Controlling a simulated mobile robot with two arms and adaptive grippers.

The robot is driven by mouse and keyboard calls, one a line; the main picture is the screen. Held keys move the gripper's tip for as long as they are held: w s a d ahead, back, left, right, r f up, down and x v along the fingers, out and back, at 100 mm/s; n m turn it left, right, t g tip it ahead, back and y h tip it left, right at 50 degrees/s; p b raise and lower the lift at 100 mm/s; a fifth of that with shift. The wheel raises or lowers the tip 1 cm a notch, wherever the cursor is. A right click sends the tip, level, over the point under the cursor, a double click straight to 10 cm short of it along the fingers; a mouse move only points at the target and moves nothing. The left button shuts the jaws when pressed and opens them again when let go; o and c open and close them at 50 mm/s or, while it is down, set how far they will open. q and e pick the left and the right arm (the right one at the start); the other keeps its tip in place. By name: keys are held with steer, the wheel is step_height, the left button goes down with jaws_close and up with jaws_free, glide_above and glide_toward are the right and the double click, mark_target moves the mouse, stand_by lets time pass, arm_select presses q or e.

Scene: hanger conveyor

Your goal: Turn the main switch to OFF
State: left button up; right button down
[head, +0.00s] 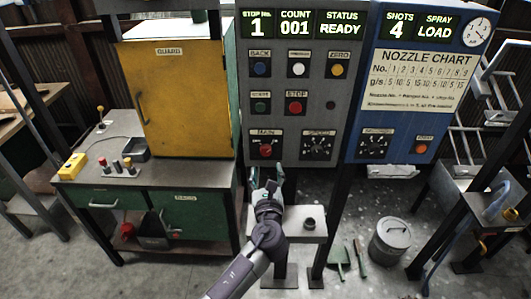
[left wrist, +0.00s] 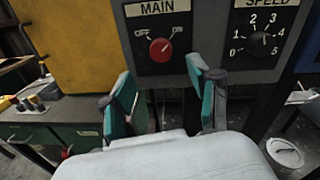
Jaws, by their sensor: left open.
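The main switch is a red round knob on a black plate labelled MAIN, low on the grey control panel. It shows in the head view (head: 265,151) and in the left wrist view (left wrist: 161,50). My left gripper (head: 265,178) is just below the switch in the head view. In the left wrist view its teal fingers (left wrist: 160,75) are spread apart and empty, with the knob above and between them. My right gripper is out of view.
The speed dial (head: 318,147) sits close to the right of the switch. A yellow cabinet (head: 180,95) stands on the green bench to the left. A lidded bin (head: 392,240) stands at right.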

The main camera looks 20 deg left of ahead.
mark_target(266, 153)
arm_select(q)
steer(key=x, duration=0.8)
steer(key=shift+d+f+p, duration=0.1)
steer(key=shift+p, duration=0.2)
steer(key=shift+c, duration=0.3)
steer(key=c, duration=1.1)
